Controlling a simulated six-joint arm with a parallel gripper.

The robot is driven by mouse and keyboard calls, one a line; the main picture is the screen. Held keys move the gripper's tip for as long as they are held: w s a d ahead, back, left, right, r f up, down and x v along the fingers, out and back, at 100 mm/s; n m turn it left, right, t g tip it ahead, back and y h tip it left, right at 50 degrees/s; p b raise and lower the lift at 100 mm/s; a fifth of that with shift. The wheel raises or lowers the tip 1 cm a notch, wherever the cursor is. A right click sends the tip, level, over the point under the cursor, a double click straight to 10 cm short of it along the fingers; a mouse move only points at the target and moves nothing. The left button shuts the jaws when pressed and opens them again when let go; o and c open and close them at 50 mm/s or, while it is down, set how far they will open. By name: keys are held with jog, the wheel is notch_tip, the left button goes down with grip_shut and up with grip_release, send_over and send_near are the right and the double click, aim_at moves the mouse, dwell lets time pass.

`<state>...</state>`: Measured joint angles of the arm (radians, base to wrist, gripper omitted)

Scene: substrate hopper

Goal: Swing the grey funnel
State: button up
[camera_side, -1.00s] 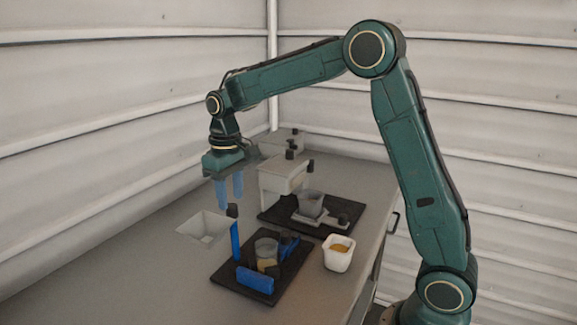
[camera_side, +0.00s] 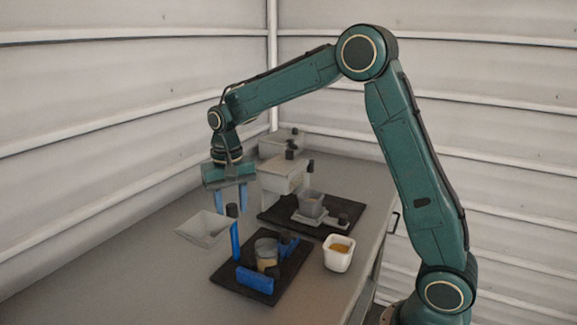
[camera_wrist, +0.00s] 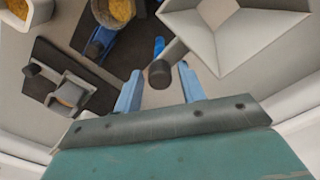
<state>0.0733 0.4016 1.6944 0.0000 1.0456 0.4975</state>
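The grey funnel (camera_side: 203,229) is a square, wide-mouthed hopper to the left of the blue post (camera_side: 235,241). It also shows at the upper right of the wrist view (camera_wrist: 238,32). A dark round knob (camera_wrist: 160,74) stands at the end of its arm; it shows above the post in the side view (camera_side: 232,210). My gripper (camera_side: 231,203) is open, fingers pointing down, just behind the knob. In the wrist view its two blue fingers (camera_wrist: 158,82) are spread, with the knob near the gap between their tips. I cannot tell whether they touch it.
A clear cup (camera_side: 266,250) with tan material stands on a black base (camera_side: 226,275) with blue brackets. A white cup (camera_side: 339,256) of orange-yellow grains sits to its right. A grey hopper (camera_side: 284,174) and a second black base (camera_side: 272,218) stand behind. The table's left front is clear.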

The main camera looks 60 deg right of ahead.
jog(key=m, duration=1.1)
dwell(0.3)
dwell(0.3)
jog(key=c, duration=0.7)
jog(key=shift+o, duration=0.2)
